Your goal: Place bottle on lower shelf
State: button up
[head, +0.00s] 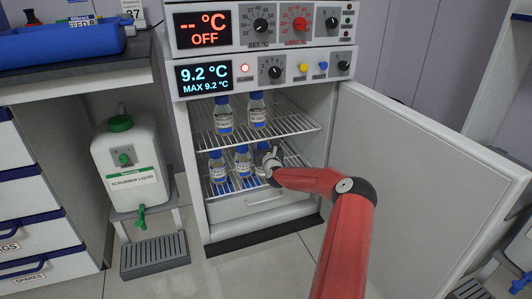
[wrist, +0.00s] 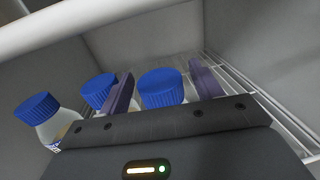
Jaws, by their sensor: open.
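My gripper (head: 268,160) is inside the open fridge, at the right end of the lower shelf (head: 236,184). In the wrist view its two dark fingers (wrist: 164,88) are apart, one on each side of a blue-capped bottle (wrist: 161,90). That bottle (head: 262,147) stands at the lower shelf, partly hidden by my gripper; I cannot tell whether a finger touches it. A middle bottle (head: 242,161) and a left bottle (head: 217,168) stand upright beside it on the same shelf. They also show at the left in the wrist view.
Two blue-capped bottles, left (head: 223,115) and right (head: 257,110), stand on the upper shelf (head: 292,118), close above my gripper. The fridge door (head: 425,185) stands open to the right of my arm. A white scrubber liquid canister (head: 128,165) stands left of the fridge.

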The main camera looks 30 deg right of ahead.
jog(key=v, duration=1.1)
jog(key=s+a+r+n+g+y, duration=0.2)
jog(key=a+n+g+y, duration=0.1)
jog(key=a+n, duration=0.85)
jog(key=s+a+r+n+g+y, duration=0.1)
jog(key=s+a+n+g+y, duration=0.2)
jog(key=a+n, duration=0.8)
jog(key=s+a+r+n+g, duration=0.1)
jog(key=s+a+r+n, duration=0.3)
jog(key=s, duration=0.7)
jog(key=s+a+r+n+g, duration=0.2)
jog(key=s+a+r+n, duration=0.2)
jog(key=s+n, duration=0.3)
jog(key=s+a+r+n+g, duration=0.2)
jog(key=s+a+r+n, duration=0.3)
jog(key=s, duration=1)
jog(key=shift+s+r+n, duration=0.4)
jog(key=shift+r+n, duration=0.15)
jog(key=shift+n, duration=0.2)
jog(key=shift+a, duration=0.1)
